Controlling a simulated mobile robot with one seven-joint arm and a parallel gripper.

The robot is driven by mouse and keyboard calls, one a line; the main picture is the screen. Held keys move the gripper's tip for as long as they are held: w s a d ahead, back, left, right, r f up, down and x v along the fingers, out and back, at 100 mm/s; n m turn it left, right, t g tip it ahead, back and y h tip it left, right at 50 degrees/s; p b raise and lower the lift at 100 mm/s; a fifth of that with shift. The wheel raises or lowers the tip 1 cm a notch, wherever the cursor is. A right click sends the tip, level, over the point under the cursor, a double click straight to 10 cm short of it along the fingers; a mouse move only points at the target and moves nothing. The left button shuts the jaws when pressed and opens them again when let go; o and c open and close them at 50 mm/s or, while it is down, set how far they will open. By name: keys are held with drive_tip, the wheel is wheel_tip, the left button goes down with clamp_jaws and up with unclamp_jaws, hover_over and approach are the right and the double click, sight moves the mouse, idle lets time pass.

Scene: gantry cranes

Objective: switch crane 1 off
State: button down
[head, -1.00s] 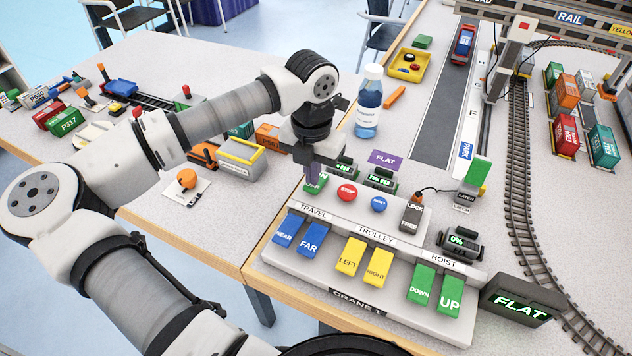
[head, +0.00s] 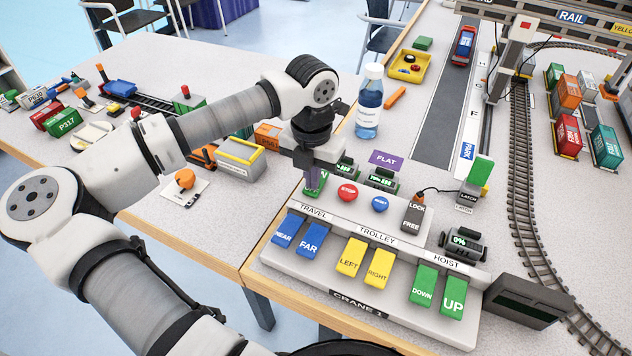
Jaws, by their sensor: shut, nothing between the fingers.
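The CRANE 1 control panel (head: 357,300) lies at the front of the table in the head view. Its small green switch (head: 322,181) is at the panel's upper left, with only part of its lettering showing. The display box (head: 528,301) at the panel's right is dark.
A red STOP button (head: 347,193) and a blue button (head: 380,204) sit right of the switch. Blue, yellow and green rockers line the panel's front. A blue-filled bottle (head: 369,105) stands behind. A LOCK/FREE lever (head: 413,212) is further right.

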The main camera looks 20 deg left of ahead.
wheel_tip(320, 180, up, 7)
drive_tip(key=p, duration=0.3)
idle(0.5)
idle(0.5)
